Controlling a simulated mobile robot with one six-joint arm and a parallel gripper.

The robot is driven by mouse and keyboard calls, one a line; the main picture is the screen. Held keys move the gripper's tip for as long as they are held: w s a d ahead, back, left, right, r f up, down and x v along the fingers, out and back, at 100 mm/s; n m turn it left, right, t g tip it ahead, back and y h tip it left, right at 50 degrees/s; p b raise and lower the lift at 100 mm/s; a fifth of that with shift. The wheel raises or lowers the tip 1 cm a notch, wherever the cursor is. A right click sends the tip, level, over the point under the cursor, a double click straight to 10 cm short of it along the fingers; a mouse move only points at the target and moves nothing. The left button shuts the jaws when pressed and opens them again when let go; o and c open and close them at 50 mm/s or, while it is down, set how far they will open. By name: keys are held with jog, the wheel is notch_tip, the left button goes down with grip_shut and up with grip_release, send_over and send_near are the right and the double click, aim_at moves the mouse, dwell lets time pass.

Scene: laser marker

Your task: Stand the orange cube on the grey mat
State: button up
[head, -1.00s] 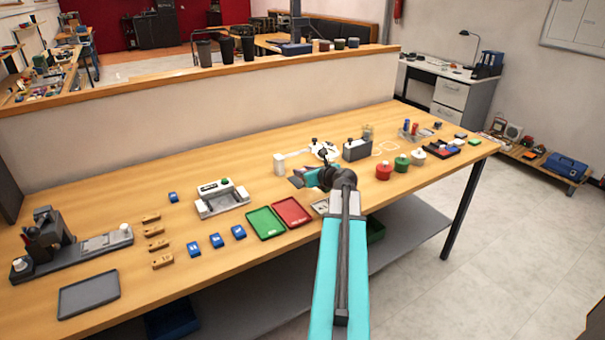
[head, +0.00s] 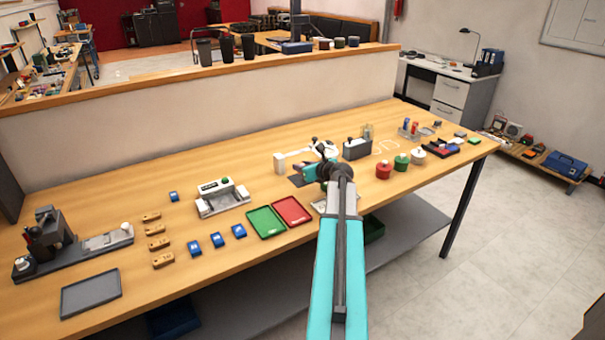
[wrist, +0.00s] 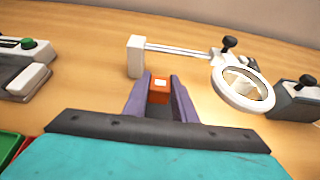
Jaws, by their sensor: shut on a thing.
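The orange cube (wrist: 158,96) is between the two purple fingers of my gripper (wrist: 158,88) in the wrist view. It has a pale square on its face, and the gripper is shut on it. In the head view my gripper (head: 298,179) is over the workbench, just in front of a magnifier stand; the cube is not visible there. A dark patch left of my teal wrist may be the grey mat or my fingers; I cannot tell which. Whether the cube touches anything below is hidden.
The magnifier's white post (wrist: 135,56) and lens (wrist: 243,88) stand just beyond my gripper. A dark grey box (head: 356,149) is to the right. Red and green trays (head: 291,211) lie to the left, with a white device (head: 222,197) beyond them.

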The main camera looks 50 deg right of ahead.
jog(key=shift+f, duration=1.45)
jog(key=shift+f, duration=0.1)
jog(key=o, duration=1)
jog(key=shift+s, duration=0.1)
jog(key=shift+r+b+v, duration=0.2)
jog(key=shift+b+v, duration=0.35)
jog(key=shift+v, duration=5.4)
